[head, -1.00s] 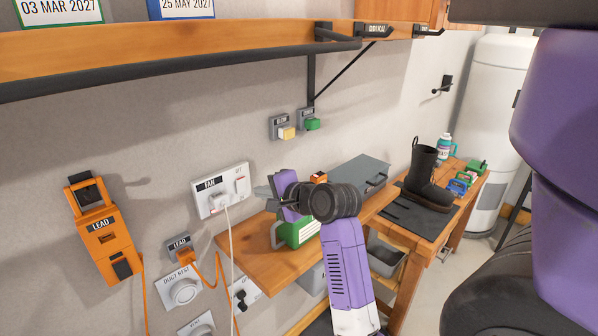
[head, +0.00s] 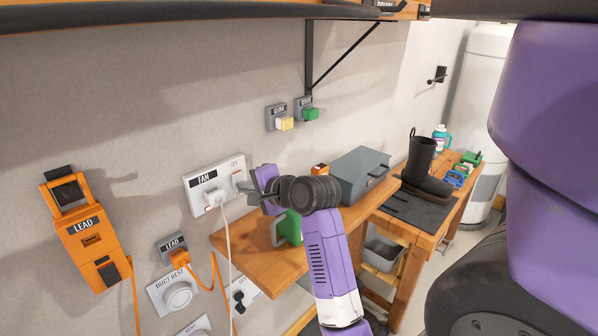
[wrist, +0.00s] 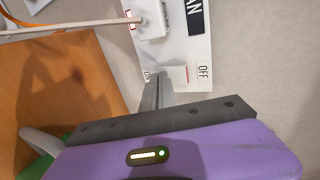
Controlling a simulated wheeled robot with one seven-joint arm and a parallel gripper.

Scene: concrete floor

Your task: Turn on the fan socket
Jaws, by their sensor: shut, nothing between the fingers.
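The fan socket (head: 196,187) is a white wall plate labelled FAN, with a white plug and cable (head: 229,240) in its left part. The wrist view shows the plate (wrist: 198,50) sideways, with the OFF label and part of another label. Its rocker switch (wrist: 180,74) sits between these labels, partly covered by my fingertips. My gripper (head: 245,186) is shut and empty, its tips at the switch end of the plate. In the wrist view my gripper (wrist: 158,82) overlaps the switch; I cannot tell whether it touches or which way the rocker is set.
An orange LEAD box (head: 92,241) and a LEAD socket (head: 172,246) are on the wall to the left. Below my gripper are a wooden bench (head: 255,262) and a green case (head: 289,228). A grey toolbox (head: 350,178) stands behind. A shelf (head: 200,10) runs above.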

